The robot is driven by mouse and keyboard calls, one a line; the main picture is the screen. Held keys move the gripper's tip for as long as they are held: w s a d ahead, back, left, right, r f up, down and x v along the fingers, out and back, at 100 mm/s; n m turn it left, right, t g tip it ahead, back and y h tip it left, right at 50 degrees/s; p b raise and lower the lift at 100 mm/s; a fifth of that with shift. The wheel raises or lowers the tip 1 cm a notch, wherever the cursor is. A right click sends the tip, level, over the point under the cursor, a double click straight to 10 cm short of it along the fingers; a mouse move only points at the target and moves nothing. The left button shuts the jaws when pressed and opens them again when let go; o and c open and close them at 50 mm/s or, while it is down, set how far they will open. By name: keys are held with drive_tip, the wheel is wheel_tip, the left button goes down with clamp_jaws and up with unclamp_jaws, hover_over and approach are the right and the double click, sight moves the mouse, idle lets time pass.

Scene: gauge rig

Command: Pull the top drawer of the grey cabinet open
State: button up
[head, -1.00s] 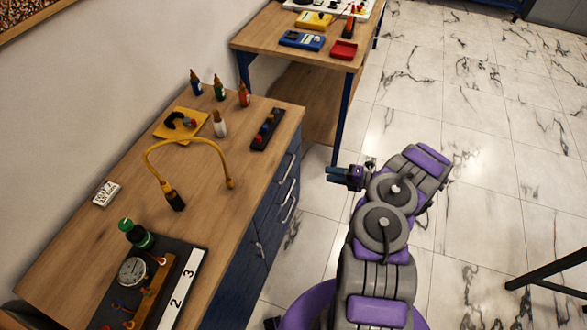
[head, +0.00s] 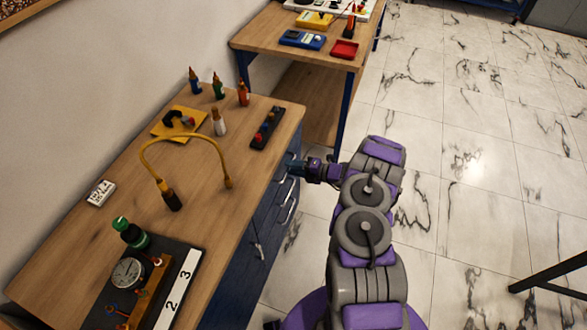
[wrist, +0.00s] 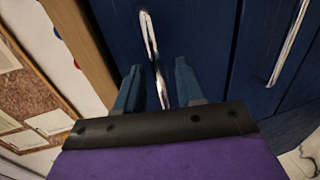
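The cabinet is dark blue, not grey, in both views, with a wooden top (head: 85,240) and blue drawer fronts (wrist: 200,30). A silver bar handle (wrist: 150,38), the one nearest the wooden edge, runs between my gripper's two fingers in the wrist view. My gripper (wrist: 158,82) is open, with a finger on each side of this handle and gaps showing. The drawer fronts look flush and closed.
A second handle (wrist: 290,42) lies to the right in the wrist view. The top holds a yellow curved cable (head: 185,138), small bottles (head: 218,88) and a dial gauge (head: 128,272). Another wooden table (head: 270,42) stands behind.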

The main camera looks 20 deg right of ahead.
clamp_jaws()
idle(0.4)
idle(0.4)
